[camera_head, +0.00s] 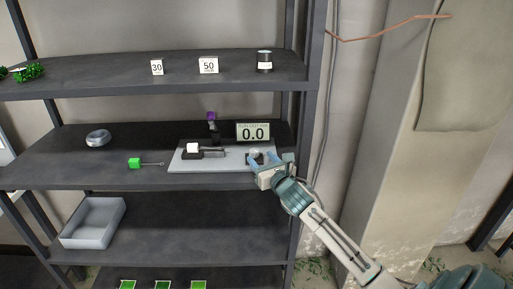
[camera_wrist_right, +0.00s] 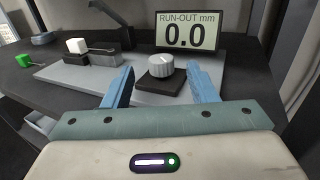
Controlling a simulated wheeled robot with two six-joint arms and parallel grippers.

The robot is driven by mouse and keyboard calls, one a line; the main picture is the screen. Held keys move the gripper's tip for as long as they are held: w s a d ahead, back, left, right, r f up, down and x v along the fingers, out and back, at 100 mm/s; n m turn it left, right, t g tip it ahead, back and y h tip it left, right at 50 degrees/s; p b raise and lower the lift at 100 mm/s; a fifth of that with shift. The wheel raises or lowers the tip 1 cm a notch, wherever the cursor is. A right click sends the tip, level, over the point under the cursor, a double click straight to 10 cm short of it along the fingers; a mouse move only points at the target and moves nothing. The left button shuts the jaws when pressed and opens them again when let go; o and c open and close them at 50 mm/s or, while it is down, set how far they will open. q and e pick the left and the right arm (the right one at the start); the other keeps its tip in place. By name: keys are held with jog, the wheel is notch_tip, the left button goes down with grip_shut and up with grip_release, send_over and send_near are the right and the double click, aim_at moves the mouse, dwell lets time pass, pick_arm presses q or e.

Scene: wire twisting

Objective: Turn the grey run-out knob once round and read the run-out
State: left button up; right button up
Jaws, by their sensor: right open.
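The grey run-out knob (camera_wrist_right: 160,67) sits on a dark block on the light grey base plate (camera_wrist_right: 78,75). In the head view the knob (camera_head: 255,152) shows small at the right end of the plate. The run-out display (camera_wrist_right: 188,33) behind it reads 0.0 mm; it also shows in the head view (camera_head: 253,132). My right gripper (camera_wrist_right: 163,80) is open, with its blue fingers on either side of the knob's block and apart from the knob. In the head view the right gripper (camera_head: 266,162) is at the plate's front right. My left gripper is not in view.
A white cube (camera_head: 193,148) sits on a dark holder on the plate, with a purple-topped post (camera_head: 212,117) behind. A grey tray (camera_head: 92,222) is below. The shelf upright (camera_head: 308,110) stands right.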

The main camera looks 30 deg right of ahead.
aim_at(256, 154)
jog(key=w, duration=0.1)
jog(key=w+p, duration=0.1)
jog(key=w, duration=0.2)
jog(key=shift+w+d+f, duration=0.2)
jog(key=shift+w+d, duration=0.1)
jog(key=shift+d, duration=0.05)
jog(key=shift+s+r, duration=0.1)
jog(key=shift+c, duration=0.2)
jog(key=c, duration=0.9)
